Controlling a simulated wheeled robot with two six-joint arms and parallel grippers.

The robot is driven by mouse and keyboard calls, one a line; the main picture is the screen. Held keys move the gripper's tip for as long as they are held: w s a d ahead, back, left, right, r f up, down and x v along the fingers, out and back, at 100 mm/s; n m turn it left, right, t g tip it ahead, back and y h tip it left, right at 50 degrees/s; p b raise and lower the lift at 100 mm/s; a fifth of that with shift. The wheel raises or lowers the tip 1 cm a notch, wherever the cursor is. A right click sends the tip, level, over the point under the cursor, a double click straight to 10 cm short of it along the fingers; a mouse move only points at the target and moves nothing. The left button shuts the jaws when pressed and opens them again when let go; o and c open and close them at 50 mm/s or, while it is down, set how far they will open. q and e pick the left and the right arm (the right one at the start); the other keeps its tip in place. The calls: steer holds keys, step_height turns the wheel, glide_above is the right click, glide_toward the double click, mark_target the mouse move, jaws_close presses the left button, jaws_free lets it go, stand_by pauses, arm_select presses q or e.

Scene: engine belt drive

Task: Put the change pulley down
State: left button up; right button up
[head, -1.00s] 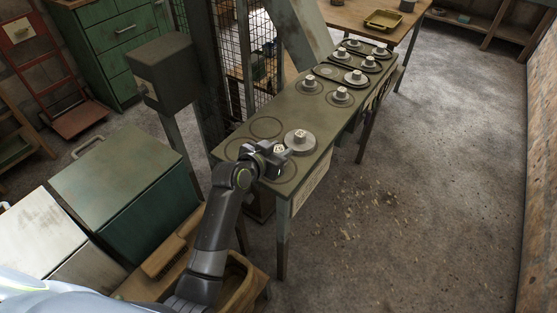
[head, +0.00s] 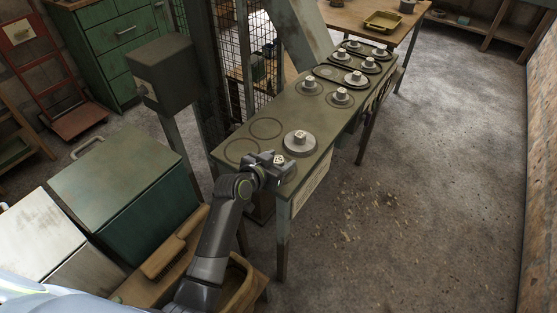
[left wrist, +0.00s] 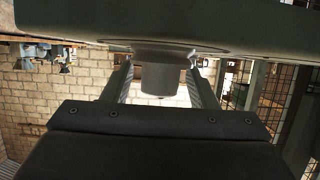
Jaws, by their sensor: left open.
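The change pulley (head: 280,159) is at the near right corner of the green bench (head: 222,152), with its hub up and its disc mostly hidden by my gripper. My left gripper (head: 277,163) is around its hub. In the left wrist view, which is upside down, the pulley's grey hub (left wrist: 160,78) stands between the two open fingers. Its disc appears flat against the bench top. A gap shows between the hub and at least the right finger. My right gripper is not in view.
Another pulley (head: 299,144) stands close behind the held place. Empty marked rings (head: 266,128) lie to the left. Several more pulleys (head: 355,78) stand at the far end. A mesh guard (head: 262,68) rises behind the bench. The floor at right is open.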

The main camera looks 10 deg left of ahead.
arm_select(q)
steer(key=shift+r, duration=0.25)
steer(key=shift+s+a, duration=0.1)
steer(key=shift+s, duration=0.2)
steer(key=v, duration=1.1)
steer(key=shift+s, duration=0.15)
